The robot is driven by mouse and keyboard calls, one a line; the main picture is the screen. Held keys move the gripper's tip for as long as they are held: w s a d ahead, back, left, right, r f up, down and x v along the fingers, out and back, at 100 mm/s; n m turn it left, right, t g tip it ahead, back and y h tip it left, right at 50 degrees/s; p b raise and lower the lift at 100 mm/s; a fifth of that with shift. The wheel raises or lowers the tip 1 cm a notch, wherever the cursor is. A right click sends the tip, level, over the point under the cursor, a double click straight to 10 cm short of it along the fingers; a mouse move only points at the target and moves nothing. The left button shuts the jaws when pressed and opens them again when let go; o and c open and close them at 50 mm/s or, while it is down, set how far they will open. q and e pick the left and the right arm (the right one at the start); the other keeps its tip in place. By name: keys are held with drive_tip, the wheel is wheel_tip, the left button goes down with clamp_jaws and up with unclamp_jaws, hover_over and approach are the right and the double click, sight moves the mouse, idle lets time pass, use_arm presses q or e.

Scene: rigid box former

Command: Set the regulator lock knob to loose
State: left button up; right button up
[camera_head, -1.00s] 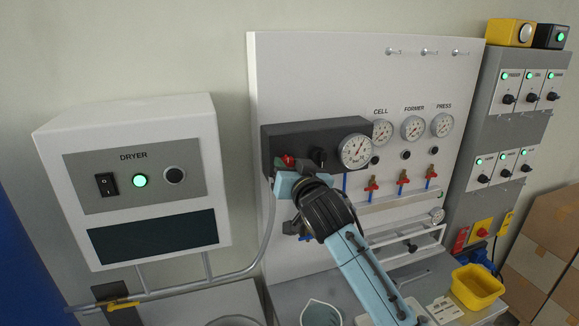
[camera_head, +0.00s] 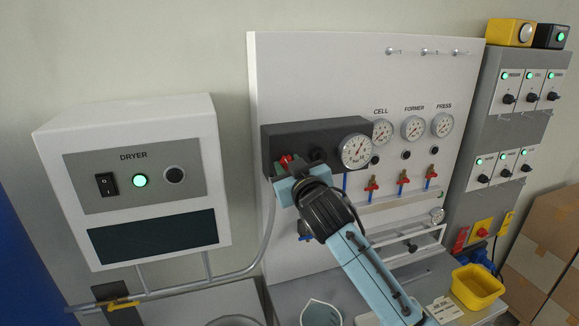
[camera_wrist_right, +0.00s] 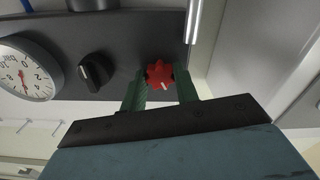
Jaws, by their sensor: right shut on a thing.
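The dark regulator box (camera_head: 290,140) on the white panel carries a red star-shaped knob (camera_wrist_right: 160,75) with a small white mark, a black pointer knob (camera_wrist_right: 95,72) and a dial gauge (camera_wrist_right: 25,72). The red knob also shows in the head view (camera_head: 286,159) at the box's lower left. My right gripper (camera_wrist_right: 160,80) is shut on the red knob, with a green finger on each side of it. In the head view my right arm rises from the lower right and covers part of the box's lower edge. My left gripper is not in view.
The black pointer knob is close beside the gripper. A grey pipe (camera_head: 271,225) runs down below the box. Red valve handles (camera_head: 372,184) are to the right, and the dryer cabinet (camera_head: 140,180) is on the left. A yellow container (camera_head: 478,288) stands at lower right.

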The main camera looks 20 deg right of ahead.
drive_tip(key=n, duration=1.2)
drive_tip(key=shift+n, duration=0.3)
idle(0.3)
drive_tip(key=o, duration=1)
drive_tip(key=shift+c, duration=0.2)
drive_tip(key=s+b, duration=0.2)
drive_tip(key=s, duration=1.1)
drive_tip(key=shift+s+d+b, duration=0.2)
drive_tip(key=shift+d+b, duration=0.05)
drive_tip(key=shift+b, duration=0.15)
